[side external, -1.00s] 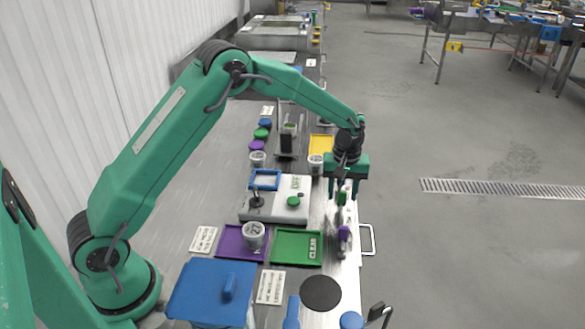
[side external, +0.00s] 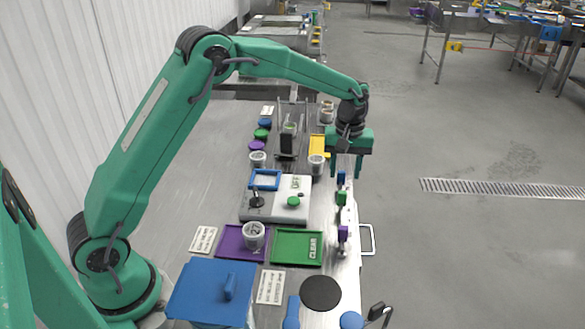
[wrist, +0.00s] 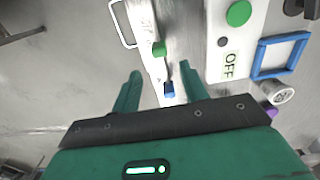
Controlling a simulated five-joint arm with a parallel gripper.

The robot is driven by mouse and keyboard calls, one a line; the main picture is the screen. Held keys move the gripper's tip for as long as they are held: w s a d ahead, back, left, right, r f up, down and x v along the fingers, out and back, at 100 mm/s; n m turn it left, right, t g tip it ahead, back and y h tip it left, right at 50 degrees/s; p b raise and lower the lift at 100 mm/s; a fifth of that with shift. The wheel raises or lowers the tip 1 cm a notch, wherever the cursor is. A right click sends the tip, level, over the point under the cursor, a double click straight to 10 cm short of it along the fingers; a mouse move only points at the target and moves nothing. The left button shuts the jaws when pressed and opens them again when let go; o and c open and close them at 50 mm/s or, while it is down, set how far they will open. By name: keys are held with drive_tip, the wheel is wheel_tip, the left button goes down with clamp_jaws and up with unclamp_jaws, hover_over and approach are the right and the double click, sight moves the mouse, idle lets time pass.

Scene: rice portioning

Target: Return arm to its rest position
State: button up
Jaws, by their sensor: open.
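My green arm reaches over the steel bench in the side view, with my gripper (side external: 347,175) hanging above the bench's right edge. In the wrist view the two green fingers of my gripper (wrist: 161,80) stand apart. A blue-handled tool (side external: 341,178) and a green-handled tool (side external: 341,198) are in line along the bench edge below the gripper, with a purple-handled tool (side external: 343,232) nearer the camera. The blue handle (wrist: 168,89) and green handle (wrist: 159,48) also show in the wrist view, apart from the fingers.
A scale (side external: 275,207) with a blue frame stands mid-bench. A purple tray (side external: 228,250) holds a cup; a green tray (side external: 296,258) lies beside it. A blue-lidded bin (side external: 200,285) is nearest. A yellow tray (side external: 319,143) lies behind.

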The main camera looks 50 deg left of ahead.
drive_tip(key=s+a+r+m+t, duration=0.2)
drive_tip(key=s+r+m+t, duration=0.15)
drive_tip(key=s+r, duration=1.05)
drive_tip(key=s+a+m+t, duration=0.1)
drive_tip(key=s+m, duration=0.4)
drive_tip(key=s, duration=1.3)
drive_tip(key=shift+a+r+t, duration=0.15)
drive_tip(key=shift+a+t, duration=0.05)
drive_tip(key=shift+t, duration=0.35)
